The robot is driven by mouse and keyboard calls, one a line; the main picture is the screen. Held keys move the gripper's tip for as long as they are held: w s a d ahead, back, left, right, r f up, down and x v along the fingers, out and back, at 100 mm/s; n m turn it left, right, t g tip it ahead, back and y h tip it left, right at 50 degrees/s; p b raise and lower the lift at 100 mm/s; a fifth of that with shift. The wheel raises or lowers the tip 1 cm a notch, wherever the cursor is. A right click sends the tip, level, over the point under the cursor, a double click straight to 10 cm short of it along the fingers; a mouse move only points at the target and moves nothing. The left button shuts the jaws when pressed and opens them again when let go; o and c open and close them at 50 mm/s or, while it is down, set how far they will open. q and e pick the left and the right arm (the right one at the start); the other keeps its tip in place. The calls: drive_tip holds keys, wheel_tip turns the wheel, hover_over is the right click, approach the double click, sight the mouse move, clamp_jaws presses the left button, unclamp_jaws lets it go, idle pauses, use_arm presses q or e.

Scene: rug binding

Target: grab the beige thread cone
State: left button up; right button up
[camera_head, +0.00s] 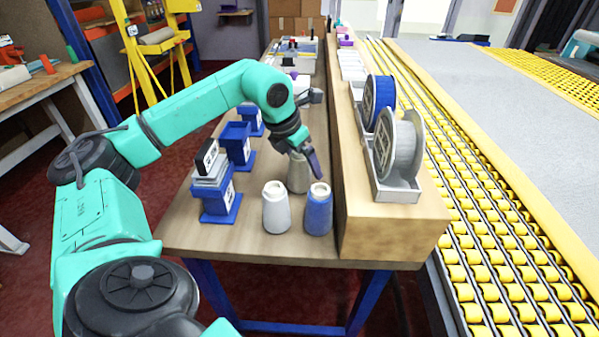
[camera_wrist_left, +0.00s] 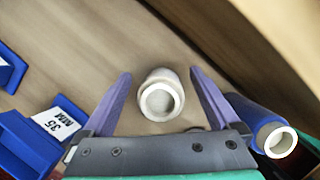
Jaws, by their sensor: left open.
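A beige thread cone (camera_head: 298,174) stands upright on the wooden table, behind a paler cream cone (camera_head: 275,208) and a blue cone (camera_head: 318,210). My left gripper (camera_head: 309,162) points down over the beige cone and partly hides it. In the left wrist view, the beige cone (camera_wrist_left: 161,96) stands between the two open purple fingers (camera_wrist_left: 160,76), with a visible gap on each side. The blue cone (camera_wrist_left: 268,130) lies outside the right finger there. The cream cone is not seen in that view. My right gripper is not in view.
Blue holders with labelled cards (camera_head: 218,200) stand along the table's left side. A raised wooden ledge (camera_head: 385,230) with reels of blue (camera_head: 381,100) and grey (camera_head: 400,150) tape borders it on the right. A yellow roller conveyor (camera_head: 480,260) lies beyond.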

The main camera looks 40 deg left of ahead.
use_arm(q)
clamp_jaws()
